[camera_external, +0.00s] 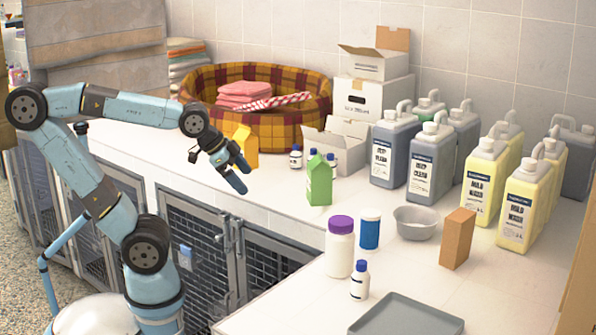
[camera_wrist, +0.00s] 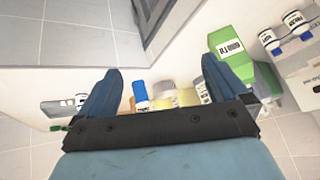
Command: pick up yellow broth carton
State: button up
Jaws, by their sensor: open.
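The yellow carton (camera_external: 246,147) stands on the white counter in front of the plaid basket, in the external view. My gripper (camera_external: 243,177) is open and empty, beside and partly in front of the carton, its fingers pointing down to the right. In that view the wrist and fingers overlap the carton's lower part, and I cannot tell whether they touch it. In the wrist view my two blue fingers (camera_wrist: 160,72) are spread apart with nothing gripped. I cannot make out the yellow carton there. A green carton (camera_external: 319,181) stands to the right; it also shows in the wrist view (camera_wrist: 235,45).
A plaid basket (camera_external: 200,91) with pink towels stands behind. Small bottles (camera_external: 296,157) and white boxes (camera_external: 371,99) are near the green carton. A purple-capped jar (camera_external: 340,249), a brown carton (camera_external: 458,238) and several large jugs (camera_external: 431,165) stand further right. The counter's front edge is close to my gripper.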

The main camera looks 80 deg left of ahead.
jog(key=w+a+f+m+t+y, duration=0.1)
jog(key=w+a+m+y, duration=0.15)
jog(key=a, duration=0.65)
jog(key=w+a+f+m+t+y, duration=0.15)
jog(key=a+m, duration=0.25)
jog(key=a, duration=0.4)
jog(key=w+a+f+m+t+y, duration=0.1)
jog(key=w+a+m+y, duration=0.15)
jog(key=a, duration=0.65)
jog(key=m+t+y, duration=0.3)
jog(key=m+y, duration=0.1)
jog(key=m, duration=1.3)
send_near(239, 138)
jog(key=x, duration=0.9)
jog(key=shift+w+a, duration=0.2)
jog(key=shift+w, duration=0.05)
jog(key=shift+x, duration=2.55)
jog(key=shift+f, duration=0.1)
grip_shut()
